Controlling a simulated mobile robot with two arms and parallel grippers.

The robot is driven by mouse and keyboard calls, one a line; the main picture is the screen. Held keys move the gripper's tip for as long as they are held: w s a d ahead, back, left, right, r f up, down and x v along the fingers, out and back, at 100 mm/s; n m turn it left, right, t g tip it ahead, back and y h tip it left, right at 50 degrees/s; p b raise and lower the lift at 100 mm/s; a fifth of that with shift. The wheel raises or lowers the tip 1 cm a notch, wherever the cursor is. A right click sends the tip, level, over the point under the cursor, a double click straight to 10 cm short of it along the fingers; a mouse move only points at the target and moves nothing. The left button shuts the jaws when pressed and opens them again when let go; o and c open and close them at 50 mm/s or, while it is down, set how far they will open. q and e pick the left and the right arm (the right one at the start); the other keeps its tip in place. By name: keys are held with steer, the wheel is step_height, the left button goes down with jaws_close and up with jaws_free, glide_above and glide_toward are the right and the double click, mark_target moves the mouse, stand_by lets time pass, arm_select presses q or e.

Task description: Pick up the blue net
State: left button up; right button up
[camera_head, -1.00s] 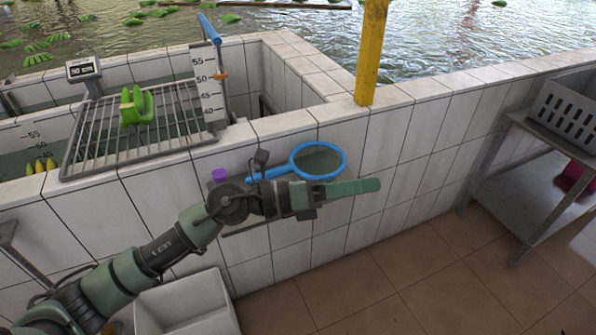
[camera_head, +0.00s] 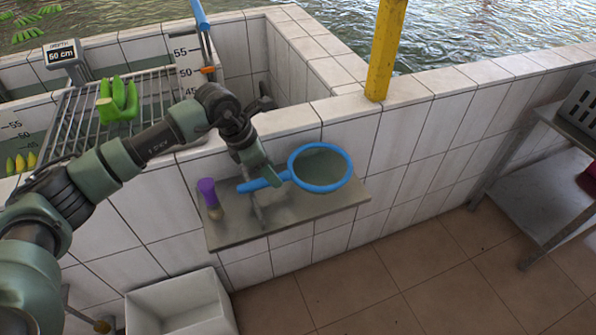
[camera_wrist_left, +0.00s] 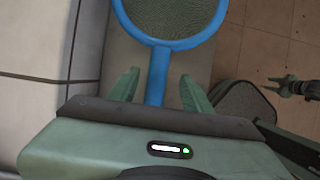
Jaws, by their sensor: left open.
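The blue net (camera_head: 320,188), a round blue hoop with grey-green mesh and a straight blue handle, rests on a grey shelf (camera_head: 300,217) on the tiled wall. Its handle points left and its hoop lies to the right. My left gripper (camera_head: 265,186) points down over the handle and hides part of it. In the left wrist view, the open fingers (camera_wrist_left: 158,88) stand on either side of the blue handle of the net (camera_wrist_left: 157,65), apart from it. A small green part that looks like my right gripper (camera_wrist_left: 290,88) shows at the right edge.
A purple-topped brush (camera_head: 211,196) stands on the shelf just left of the handle. A white bin (camera_head: 180,305) is on the floor below. A yellow post (camera_head: 386,50) rises from the wall.

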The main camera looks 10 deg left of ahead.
mark_target(279, 175)
arm_select(q)
steer(key=shift+d+f, duration=0.3)
steer(key=shift+w+d+f+p, duration=0.3)
steer(key=shift+w+f+p, duration=0.1)
steer(key=shift+f, duration=0.2)
steer(key=shift+w+d+f+p, duration=0.3)
steer(key=shift+f+p, duration=0.1)
steer(key=shift+f, duration=0.15)
steer(key=shift+x, duration=1.1)
steer(key=shift+a, duration=0.1)
steer(key=c, duration=1)
steer(key=shift+w, duration=0.1)
jaws_close()
arm_select(e)
steer(key=shift+s+r, duration=0.85)
